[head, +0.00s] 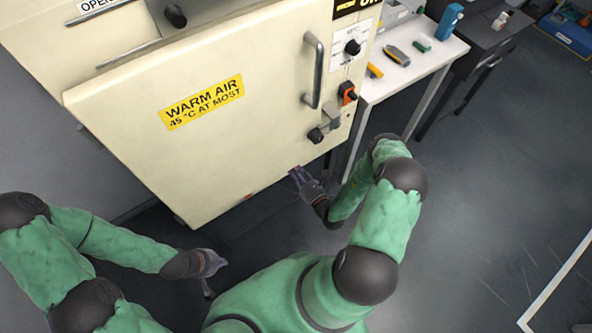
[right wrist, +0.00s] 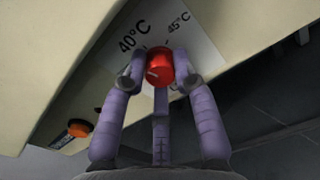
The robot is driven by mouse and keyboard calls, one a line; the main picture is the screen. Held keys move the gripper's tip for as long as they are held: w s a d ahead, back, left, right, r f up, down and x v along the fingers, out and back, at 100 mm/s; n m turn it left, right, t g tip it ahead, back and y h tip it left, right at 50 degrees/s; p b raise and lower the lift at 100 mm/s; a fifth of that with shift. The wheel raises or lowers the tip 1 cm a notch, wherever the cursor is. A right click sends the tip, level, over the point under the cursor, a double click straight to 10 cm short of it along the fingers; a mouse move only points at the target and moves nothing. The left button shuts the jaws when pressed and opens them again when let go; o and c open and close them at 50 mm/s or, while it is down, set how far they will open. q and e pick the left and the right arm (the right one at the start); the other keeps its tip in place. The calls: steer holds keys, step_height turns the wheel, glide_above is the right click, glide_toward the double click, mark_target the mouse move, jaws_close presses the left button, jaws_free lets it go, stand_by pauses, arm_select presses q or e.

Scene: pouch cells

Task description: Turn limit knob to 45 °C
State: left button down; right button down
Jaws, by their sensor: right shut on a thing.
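The red limit knob (right wrist: 158,67) sits on a white plate (right wrist: 197,40) marked 40 °C and 45 °C in the right wrist view. A pale mark shows on the left part of its face, away from the 45 °C label. My right gripper (right wrist: 160,75) is shut on the knob, one finger on each side. In the head view my right gripper (head: 298,174) is at the lower edge of the cream cabinet (head: 215,150), and the knob cannot be made out there. My left gripper (head: 217,263) hangs low, apart from the cabinet; its finger opening is unclear.
A white table (head: 420,65) with tools stands at right. Floor at right is open.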

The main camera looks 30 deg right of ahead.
steer(key=shift+d+m, duration=0.15)
steer(key=shift+m, duration=7.35)
steer(key=c, duration=1)
jaws_free()
steer(key=shift+o, duration=0.2)
steer(key=shift+s, duration=0.1)
steer(key=s, duration=1.1)
steer(key=shift+s+d, duration=0.35)
steer(key=shift+d, duration=0.05)
